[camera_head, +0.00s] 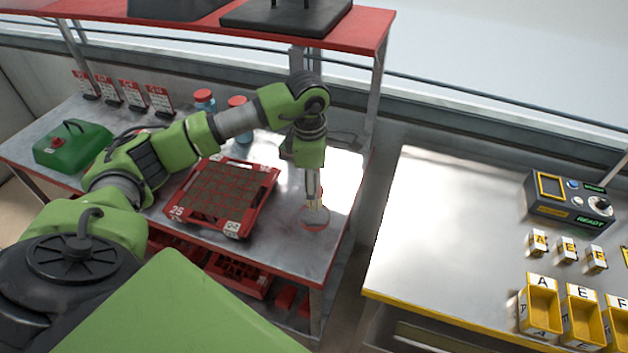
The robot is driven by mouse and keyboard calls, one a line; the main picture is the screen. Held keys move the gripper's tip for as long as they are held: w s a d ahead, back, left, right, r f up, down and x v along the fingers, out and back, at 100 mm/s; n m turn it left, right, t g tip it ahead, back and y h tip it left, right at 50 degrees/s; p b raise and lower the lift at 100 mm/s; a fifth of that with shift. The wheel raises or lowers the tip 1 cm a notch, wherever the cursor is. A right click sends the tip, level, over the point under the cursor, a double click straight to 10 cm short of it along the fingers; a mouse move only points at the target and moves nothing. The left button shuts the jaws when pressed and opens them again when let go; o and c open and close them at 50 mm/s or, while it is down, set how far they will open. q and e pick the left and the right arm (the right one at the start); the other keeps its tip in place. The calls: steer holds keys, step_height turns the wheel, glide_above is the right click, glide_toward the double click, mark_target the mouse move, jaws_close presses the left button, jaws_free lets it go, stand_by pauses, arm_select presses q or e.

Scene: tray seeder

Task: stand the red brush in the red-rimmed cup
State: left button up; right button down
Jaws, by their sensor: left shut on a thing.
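My left gripper (314,198) points straight down over the right part of the metal table with the red edge. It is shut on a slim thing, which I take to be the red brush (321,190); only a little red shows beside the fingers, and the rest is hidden. The red-rimmed cup (315,224) is right below the fingertips, seen from above as a small round shape. I cannot tell whether the brush's lower end is inside the cup or just above it. My right gripper is not in view.
A red seed tray (181,209) with brown cells lies left of the cup. A green can (55,151), red-capped bottles and label cards stand farther left. A red shelf (372,29) hangs above. The right table (440,215) is clear on its left, with yellow bins (542,312) and a control box (548,211).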

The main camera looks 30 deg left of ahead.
mark_target(314, 208)
arm_select(q)
step_height(314, 208, down, 2)
steer(key=shift+f+b, duration=0.15)
steer(key=shift+b, duration=0.4)
step_height(314, 208, down, 6)
steer(key=b, duration=0.5)
steer(key=shift+f+b, duration=0.45)
steer(key=shift+f, duration=0.05)
steer(key=o, duration=1.7)
